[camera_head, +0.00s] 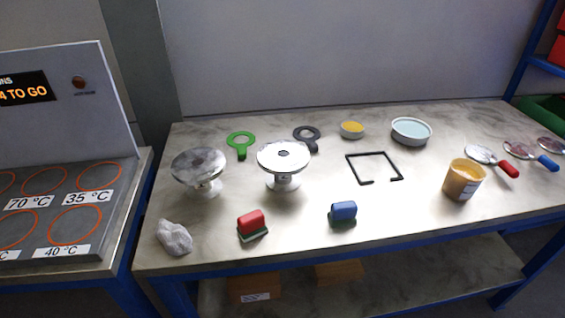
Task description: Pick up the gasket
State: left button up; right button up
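Two flat rings with tabs, which look like gaskets, lie on the table. The green ring (231,136) is at the back left, its tab towards the front. The dark grey ring (296,133) is to its right, behind a flanged vessel, its tab towards the front right. Two metal flanged vessels stand in front of the rings: the left vessel (198,165) and the right vessel (284,182). The right vessel's top has a small dark hole in its middle. Neither of my grippers shows in this view.
The table (300,215) also holds a crumpled white cloth (174,238), red (251,222) and blue (343,211) handled blocks, a black frame (348,168), a yellow dish (352,130), a pale blue dish (411,131), an amber jar (462,182) and several handled discs. A marked hotplate bench (85,225) stands left.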

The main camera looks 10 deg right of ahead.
aim_at(241, 142)
jog(key=l+z, duration=0.2)
jog(key=l, duration=0.2)
jog(key=i+l+z, duration=0.2)
jog(key=l, duration=0.25)
jog(key=i+l+z, duration=0.2)
jog(key=l, duration=0.2)
jog(key=k, duration=0.1)
